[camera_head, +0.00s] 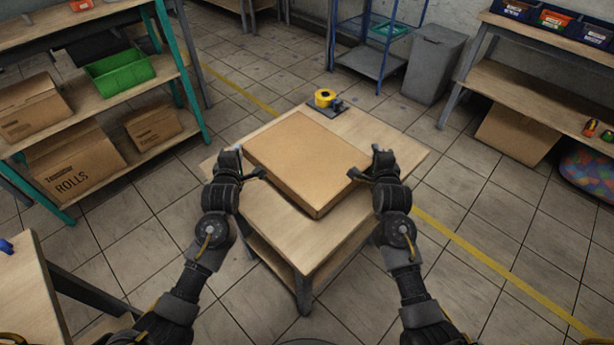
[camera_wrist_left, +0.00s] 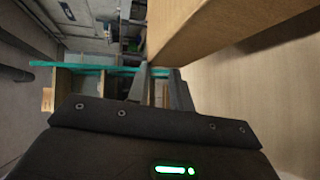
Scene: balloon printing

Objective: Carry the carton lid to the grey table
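The carton lid (camera_head: 305,155), a flat brown cardboard piece, lies on a small wooden-topped table (camera_head: 270,228) with grey legs. My left gripper (camera_head: 252,162) is at the lid's left side, its two fingers apart. In the left wrist view the left gripper (camera_wrist_left: 160,88) has a gap between its fingers, and the brown lid (camera_wrist_left: 205,35) rises just beyond and right of them; whether they touch it is unclear. My right gripper (camera_head: 363,163) is at the lid's right corner, its prongs apart; contact there is also unclear.
A yellow tape dispenser (camera_head: 327,98) sits at the table's back corner. A shelf (camera_head: 150,95) with cartons and a green bin (camera_head: 118,72) stands left. A grey bin (camera_head: 433,63) and a workbench (camera_head: 545,95) stand right. Tiled floor around the table is open.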

